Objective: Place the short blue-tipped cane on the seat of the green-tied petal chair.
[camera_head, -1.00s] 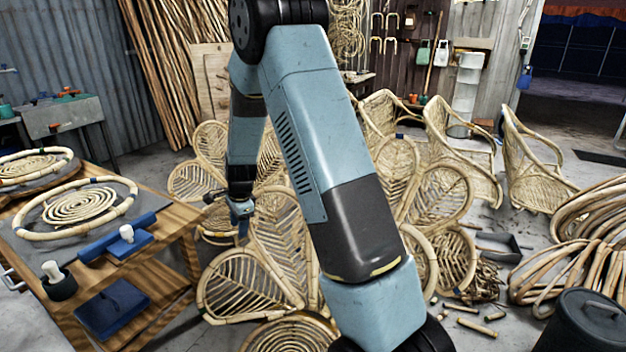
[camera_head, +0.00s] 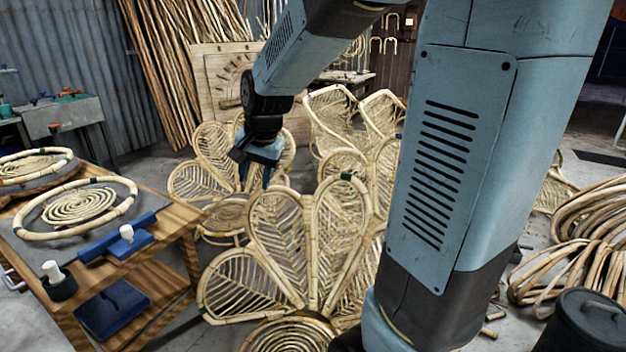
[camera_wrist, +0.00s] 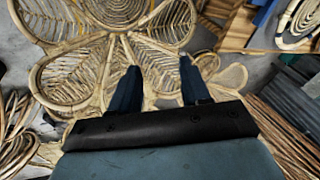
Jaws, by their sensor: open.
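The green-tied petal chair (camera_head: 328,225) stands in the middle of the head view, its green tie (camera_head: 346,177) on top of a right petal. Part of its round seat (camera_head: 292,332) shows at the bottom edge. A petal chair back (camera_wrist: 105,55) with a round seat (camera_wrist: 118,10) fills the upper left of the wrist view. My gripper (camera_head: 262,178) hangs behind and above the green-tied chair's upper left petal in the head view. Its two fingers (camera_wrist: 160,84) are apart with nothing between them. I cannot make out the blue-tipped cane in either current view.
A wooden workbench (camera_head: 165,238) with rattan rings and blue tools stands at the left. Another petal chair (camera_head: 215,165) is behind the green-tied one. A dark bin (camera_head: 585,325) and rattan coils (camera_head: 580,245) are at the right. My arm hides much of the right side.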

